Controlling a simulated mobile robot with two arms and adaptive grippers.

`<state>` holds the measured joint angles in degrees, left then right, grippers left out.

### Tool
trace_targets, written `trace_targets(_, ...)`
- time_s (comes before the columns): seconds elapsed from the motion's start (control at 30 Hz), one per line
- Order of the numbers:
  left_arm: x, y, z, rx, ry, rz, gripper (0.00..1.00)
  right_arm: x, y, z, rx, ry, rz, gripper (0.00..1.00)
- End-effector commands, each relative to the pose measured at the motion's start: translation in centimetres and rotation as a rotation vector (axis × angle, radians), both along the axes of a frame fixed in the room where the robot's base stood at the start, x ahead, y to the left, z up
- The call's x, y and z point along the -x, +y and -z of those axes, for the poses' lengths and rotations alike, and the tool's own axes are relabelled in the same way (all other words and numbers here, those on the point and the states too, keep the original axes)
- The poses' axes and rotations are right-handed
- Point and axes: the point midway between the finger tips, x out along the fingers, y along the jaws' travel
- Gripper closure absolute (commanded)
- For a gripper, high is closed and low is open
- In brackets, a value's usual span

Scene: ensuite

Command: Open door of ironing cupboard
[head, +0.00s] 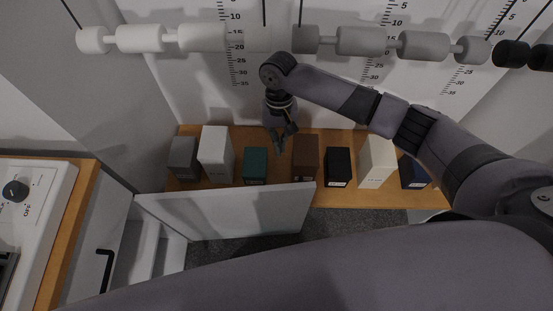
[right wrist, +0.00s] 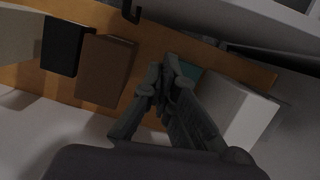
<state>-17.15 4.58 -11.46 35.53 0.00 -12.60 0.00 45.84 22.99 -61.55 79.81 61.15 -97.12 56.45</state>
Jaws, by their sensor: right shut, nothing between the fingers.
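A white door panel (head: 230,212) stands out in front of the wooden shelf in the head view, swung away from the white cabinet frame at its left (head: 150,250). I take it to be the ironing cupboard's door. A pale panel (right wrist: 230,20) crosses the top of the right wrist view, with a dark hook-shaped part (right wrist: 132,10) at its edge, perhaps a handle. My right gripper (head: 285,143) is shut and empty above the shelf, between the teal box and the brown box, beyond the door panel and apart from it. My left gripper is out of view.
The wooden shelf (head: 240,135) holds several boxes, including a teal box (head: 255,165), a brown box (head: 305,158) and a white box (head: 215,155). A bar with pale rollers (head: 360,42) hangs above. A white appliance with a knob (head: 15,191) stands at left.

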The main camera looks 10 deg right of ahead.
Motion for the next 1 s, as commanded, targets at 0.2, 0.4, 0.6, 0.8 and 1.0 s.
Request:
trace_targets(0.2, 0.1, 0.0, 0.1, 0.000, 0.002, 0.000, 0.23, 0.5, 0.1, 1.5, 0.001, 0.003, 0.000, 1.00)
trace_targets(0.4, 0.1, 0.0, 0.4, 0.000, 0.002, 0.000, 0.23, 1.4, 0.2, 5.3, 0.001, 0.004, -0.001, 1.00)
trace_targets(0.6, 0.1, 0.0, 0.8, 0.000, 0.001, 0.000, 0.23, 2.4, 0.3, 9.5, 0.002, 0.003, 0.000, 1.00)
trace_targets(0.8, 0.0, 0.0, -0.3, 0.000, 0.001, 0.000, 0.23, 5.1, 0.8, 9.5, 0.000, 0.001, -0.003, 1.00)
trace_targets(1.0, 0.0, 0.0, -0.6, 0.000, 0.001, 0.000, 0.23, 6.3, 1.0, 9.6, 0.000, 0.000, 0.000, 1.00)
